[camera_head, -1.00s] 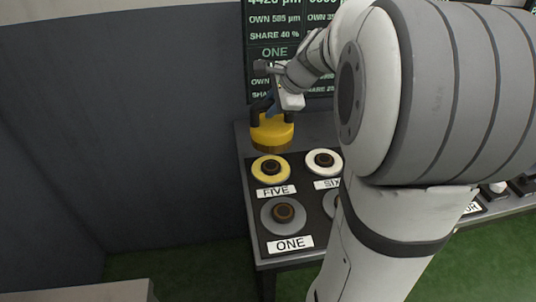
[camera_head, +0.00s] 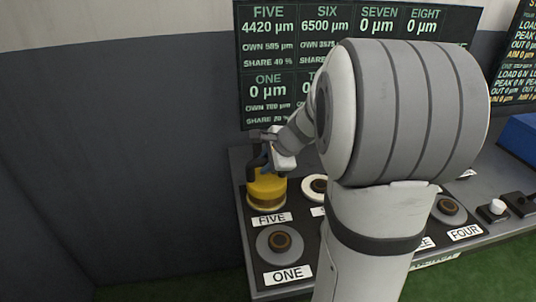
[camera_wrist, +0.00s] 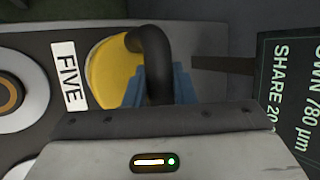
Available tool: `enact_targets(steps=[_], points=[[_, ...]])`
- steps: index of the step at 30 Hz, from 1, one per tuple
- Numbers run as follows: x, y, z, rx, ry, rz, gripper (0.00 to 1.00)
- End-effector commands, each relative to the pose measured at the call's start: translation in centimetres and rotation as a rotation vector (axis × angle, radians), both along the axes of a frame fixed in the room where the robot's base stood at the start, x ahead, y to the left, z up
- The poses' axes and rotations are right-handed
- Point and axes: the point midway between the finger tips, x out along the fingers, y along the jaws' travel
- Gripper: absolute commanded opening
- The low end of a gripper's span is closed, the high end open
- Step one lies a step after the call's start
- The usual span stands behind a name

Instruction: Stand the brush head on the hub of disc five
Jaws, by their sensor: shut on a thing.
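The brush head is a yellow drum with a brown lower band and a black arched handle (camera_head: 266,188). It is upright over the place of disc five, behind the FIVE label, and hides that disc and its hub. I cannot tell whether it rests on the hub or hangs just above it. My gripper (camera_head: 266,162) is shut on the black handle from above. In the wrist view the blue fingers (camera_wrist: 158,85) close around the handle, and the yellow top (camera_wrist: 112,72) shows behind the FIVE label (camera_wrist: 69,76).
White disc six (camera_head: 315,187) is just to the right, partly behind my arm. A readout board (camera_head: 290,60) stands behind the table. A white button (camera_head: 497,207) and a blue box (camera_head: 520,135) are at the right.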

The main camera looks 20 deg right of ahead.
Motion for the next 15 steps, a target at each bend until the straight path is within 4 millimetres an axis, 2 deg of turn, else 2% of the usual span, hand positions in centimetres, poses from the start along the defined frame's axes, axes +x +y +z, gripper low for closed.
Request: enact_targets(steps=[9, 10, 15], points=[[0.11, -0.08, 0.0, -0.001, -0.006, -0.001, 0.0], [0.04, -0.06, -0.19, -0.001, -0.002, -0.001, 0.24], [0.03, -0.08, -0.09, -0.001, -0.002, -0.001, 0.38]])
